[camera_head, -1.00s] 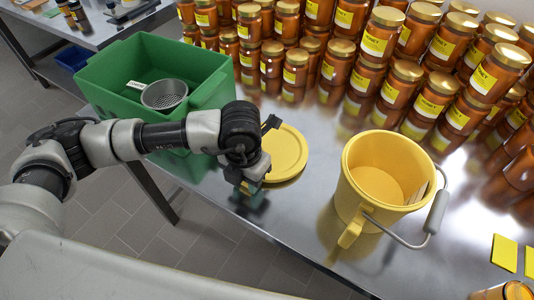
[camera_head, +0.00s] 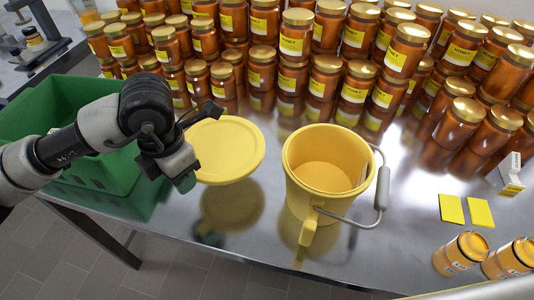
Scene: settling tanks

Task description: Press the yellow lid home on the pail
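The yellow lid (camera_head: 228,150) is a flat round disc with a rim, left of the pail and apart from it. Its reflection shows below it on the steel table, so it is held above the surface. My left gripper (camera_head: 190,160) is at the lid's left edge and appears shut on it; the fingertips are partly hidden by the wrist. The yellow pail (camera_head: 308,203) stands upright and open on the table, with a spout-like tab at its front. Its wire handle with a grey grip (camera_head: 382,187) hangs to the right. My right gripper is not in view.
Several rows of honey jars (camera_head: 293,60) fill the back of the table. A green crate (camera_head: 60,103) is at left, behind my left arm. Yellow cards (camera_head: 466,210), a small white carton (camera_head: 511,172) and jars (camera_head: 461,253) are at right. Bare steel lies before the pail.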

